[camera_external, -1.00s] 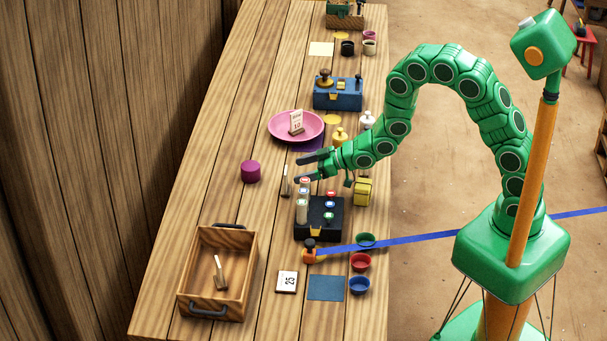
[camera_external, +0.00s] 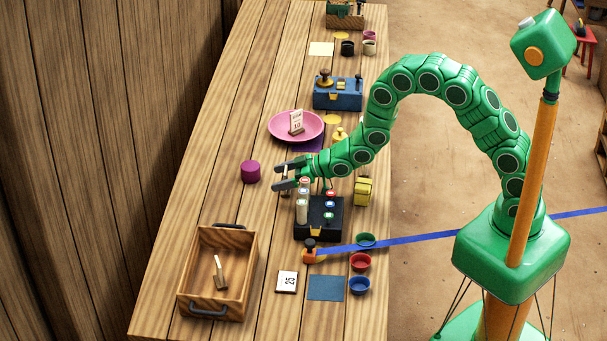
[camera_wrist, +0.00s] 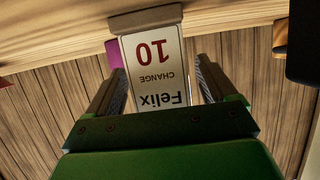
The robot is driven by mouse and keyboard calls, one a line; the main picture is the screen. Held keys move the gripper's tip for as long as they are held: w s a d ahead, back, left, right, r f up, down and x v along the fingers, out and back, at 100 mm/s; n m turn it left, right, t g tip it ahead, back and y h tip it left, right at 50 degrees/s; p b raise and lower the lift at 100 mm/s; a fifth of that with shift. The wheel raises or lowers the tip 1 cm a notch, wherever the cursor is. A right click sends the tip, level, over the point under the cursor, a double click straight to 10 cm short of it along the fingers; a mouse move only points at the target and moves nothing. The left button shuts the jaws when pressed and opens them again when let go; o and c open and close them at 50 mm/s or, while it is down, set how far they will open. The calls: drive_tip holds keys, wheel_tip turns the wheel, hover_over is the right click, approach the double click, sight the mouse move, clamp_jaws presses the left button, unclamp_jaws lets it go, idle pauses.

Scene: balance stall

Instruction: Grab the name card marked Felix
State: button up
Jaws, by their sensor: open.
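The name card marked Felix (camera_wrist: 152,75) fills the middle of the wrist view, upside down, with a red 10 and the word CHANGE. Its foot rests in a wooden holder (camera_wrist: 146,20). My gripper (camera_wrist: 157,62) is open, with one finger on each side of the card; whether they touch it I cannot tell. In the external view my gripper (camera_external: 276,176) is low over the table behind the black box, and it hides most or all of this card.
A black box (camera_external: 330,228) with small jars stands just in front of my gripper. A purple cylinder (camera_external: 250,172) is to the left, a pink plate (camera_external: 274,127) with another card behind.

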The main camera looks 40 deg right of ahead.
drive_tip(key=shift+w+a+f, duration=0.15)
drive_tip(key=shift+f, duration=0.05)
drive_tip(key=shift+c, duration=0.4)
drive_tip(key=c, duration=1)
drive_tip(key=shift+r, duration=0.2)
